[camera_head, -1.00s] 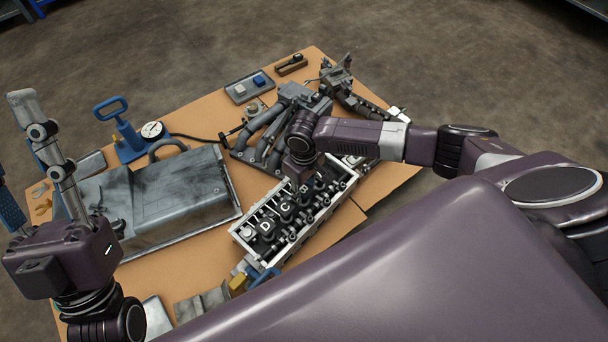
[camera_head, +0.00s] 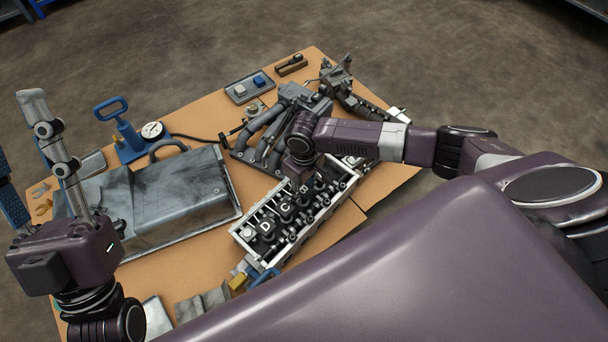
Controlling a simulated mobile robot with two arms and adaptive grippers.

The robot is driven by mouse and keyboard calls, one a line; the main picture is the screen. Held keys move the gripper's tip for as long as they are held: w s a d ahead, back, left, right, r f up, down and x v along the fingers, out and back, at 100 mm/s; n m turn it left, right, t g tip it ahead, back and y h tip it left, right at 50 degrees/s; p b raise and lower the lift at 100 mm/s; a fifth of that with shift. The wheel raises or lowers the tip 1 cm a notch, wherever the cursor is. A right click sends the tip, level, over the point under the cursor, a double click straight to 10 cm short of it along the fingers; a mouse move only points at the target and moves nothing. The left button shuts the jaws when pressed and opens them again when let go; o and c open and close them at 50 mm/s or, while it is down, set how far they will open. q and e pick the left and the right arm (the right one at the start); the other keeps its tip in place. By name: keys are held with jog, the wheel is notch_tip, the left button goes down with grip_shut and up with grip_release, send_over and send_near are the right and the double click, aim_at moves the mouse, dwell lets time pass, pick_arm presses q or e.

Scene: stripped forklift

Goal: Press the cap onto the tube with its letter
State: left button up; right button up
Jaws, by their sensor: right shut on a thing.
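The metal cylinder head (camera_head: 246,236) lies on the table with a row of dark round tubes inside. White letters show on them: D (camera_head: 266,227), C (camera_head: 285,209) and B (camera_head: 304,189). My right gripper (camera_head: 302,182) points down over the far part of the row, close beside B. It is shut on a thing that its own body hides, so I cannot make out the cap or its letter. The tube below it is also hidden. My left gripper (camera_head: 62,160) is raised at the left edge, away from the cylinder head; its finger spread is unclear.
A large grey metal cover (camera_head: 180,195) lies left of the cylinder head. A blue hand pump (camera_head: 128,140) with a gauge (camera_head: 153,131) stands behind it. Grey manifold pipes (camera_head: 262,130) lie close behind my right gripper. A small tray (camera_head: 238,97) sits at the back.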

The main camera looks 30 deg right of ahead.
pick_arm(q)
jog(key=shift+w+d+f+g+y+p, duration=0.15)
jog(key=shift+w+f+g+y+p, duration=0.1)
jog(key=shift+w+f+g, duration=0.45)
jog(key=shift+w+d+f+g+y+p, duration=0.15)
jog(key=shift+w+f+g+y, duration=0.2)
jog(key=shift+w+f, duration=0.6)
pick_arm(e)
jog(key=shift+f, duration=0.1)
dwell(2.9)
pick_arm(q)
jog(key=shift+r, duration=0.1)
pick_arm(e)
jog(key=o, duration=1.2)
jog(key=shift+o, duration=0.2)
pick_arm(q)
jog(key=shift+h, duration=0.3)
pick_arm(e)
notch_tip(320, 180, up, 12)
jog(key=shift+a, duration=0.1)
